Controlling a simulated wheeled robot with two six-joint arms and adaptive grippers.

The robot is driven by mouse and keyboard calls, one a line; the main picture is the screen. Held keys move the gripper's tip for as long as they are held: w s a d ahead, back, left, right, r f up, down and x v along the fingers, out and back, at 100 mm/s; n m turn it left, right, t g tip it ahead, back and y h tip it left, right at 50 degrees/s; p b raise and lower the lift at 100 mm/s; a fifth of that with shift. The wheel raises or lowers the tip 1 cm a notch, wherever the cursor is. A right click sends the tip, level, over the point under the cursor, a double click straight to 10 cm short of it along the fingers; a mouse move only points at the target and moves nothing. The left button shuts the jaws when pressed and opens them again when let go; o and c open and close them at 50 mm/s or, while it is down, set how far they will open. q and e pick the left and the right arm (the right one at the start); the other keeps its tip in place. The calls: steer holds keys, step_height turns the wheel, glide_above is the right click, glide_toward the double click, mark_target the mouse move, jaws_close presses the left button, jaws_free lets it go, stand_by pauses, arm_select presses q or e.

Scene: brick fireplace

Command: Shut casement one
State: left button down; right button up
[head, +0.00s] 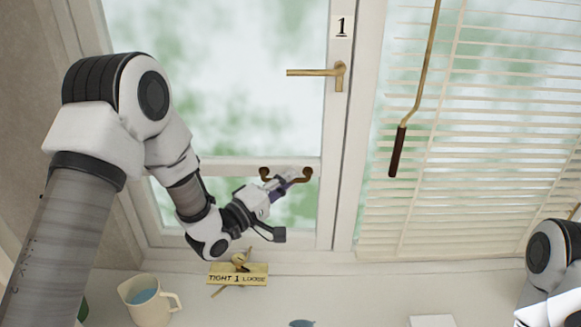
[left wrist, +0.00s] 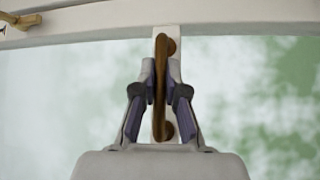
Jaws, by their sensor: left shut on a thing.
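Casement one (head: 335,125) is a white-framed window with a "1" label (head: 342,27). Its brass lever handle (head: 318,72) lies horizontal, pointing left. A brown pull handle (head: 305,174) is mounted on the casement's lower crossbar. My left gripper (head: 284,182) is shut on this pull. In the left wrist view, the fingers (left wrist: 160,88) pinch the pull (left wrist: 160,47) from both sides. I cannot tell from these views how far the casement stands from its frame. My right gripper is not in view.
A brass stay knob (head: 239,259) sits by a "TIGHT 1 LOOSE" plate (head: 238,275) on the sill (head: 340,290). A cream jug (head: 147,300) stands at lower left. White blinds (head: 470,150) and a hanging crank rod (head: 397,152) are on the right.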

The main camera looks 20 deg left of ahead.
arm_select(q)
steer(key=shift+s+f+g, duration=0.25)
steer(key=shift+g, duration=0.05)
steer(key=c, duration=1.4)
jaws_free()
steer(key=shift+c, duration=0.2)
steer(key=shift+o, duration=1.2)
steer(key=shift+s, duration=0.15)
steer(key=v, duration=0.7)
steer(key=shift+s+a, duration=0.15)
steer(key=shift+s, duration=0.2)
